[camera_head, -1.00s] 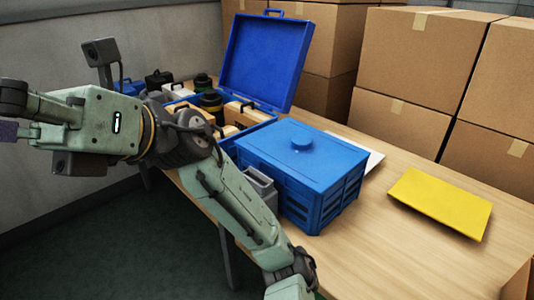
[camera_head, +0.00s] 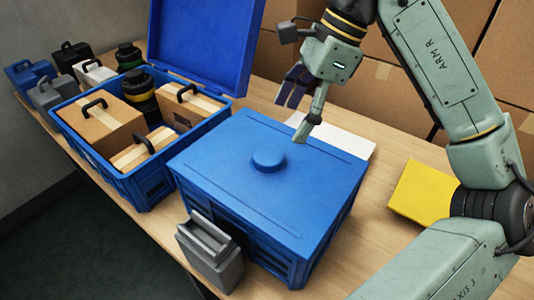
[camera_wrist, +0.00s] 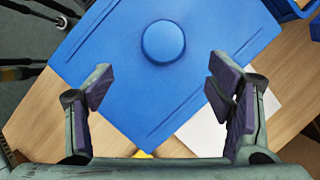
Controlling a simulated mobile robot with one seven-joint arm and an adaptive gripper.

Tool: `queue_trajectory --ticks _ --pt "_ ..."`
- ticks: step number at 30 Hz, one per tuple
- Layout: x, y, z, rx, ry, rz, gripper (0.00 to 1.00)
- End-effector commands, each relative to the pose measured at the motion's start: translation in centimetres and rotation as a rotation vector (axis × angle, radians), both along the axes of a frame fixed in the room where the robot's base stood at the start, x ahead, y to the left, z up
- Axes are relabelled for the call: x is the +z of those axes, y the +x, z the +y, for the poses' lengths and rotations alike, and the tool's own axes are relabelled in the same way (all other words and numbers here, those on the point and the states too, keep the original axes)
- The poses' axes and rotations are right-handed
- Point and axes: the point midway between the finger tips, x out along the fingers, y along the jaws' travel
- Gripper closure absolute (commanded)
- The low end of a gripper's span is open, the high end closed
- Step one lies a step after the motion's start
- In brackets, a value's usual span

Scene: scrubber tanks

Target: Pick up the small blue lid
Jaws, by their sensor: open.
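The small blue lid (camera_head: 275,180) lies flat on top of a blue crate (camera_head: 240,245) and has a round knob (camera_head: 268,160) at its middle. In the wrist view the lid (camera_wrist: 180,85) fills the upper middle, with its knob (camera_wrist: 163,42) above the space between the fingers. My gripper (camera_head: 300,105) is over the far right part of the lid in the head view. In the wrist view my gripper (camera_wrist: 168,100) is open, with its purple-padded fingers wide apart and nothing between them. I cannot tell exactly how high it is above the lid.
An open blue case (camera_head: 130,190) holding cartons (camera_head: 108,128) stands left, its raised cover (camera_head: 205,40) behind. A grey container (camera_head: 210,250) is at the crate's front. A white sheet (camera_head: 345,146) and a yellow panel (camera_head: 420,190) lie right. Cardboard boxes (camera_head: 400,95) stand behind.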

Motion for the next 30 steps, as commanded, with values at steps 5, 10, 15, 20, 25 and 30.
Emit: queue_trajectory --ticks 5,10,15,20,25,30 --pt "-2.6 -0.2 1.3 0.005 0.005 0.001 0.26" --pt "-3.8 -0.2 1.8 0.004 0.004 -0.001 0.26" --pt "-5.4 0.0 2.7 0.006 0.007 0.002 0.26" --pt "-7.6 0.1 3.7 0.004 0.006 0.001 0.26" --pt "-8.6 0.1 4.0 0.004 0.005 -0.001 0.26" --pt "-8.6 0.1 4.0 0.004 0.005 -0.001 0.26"
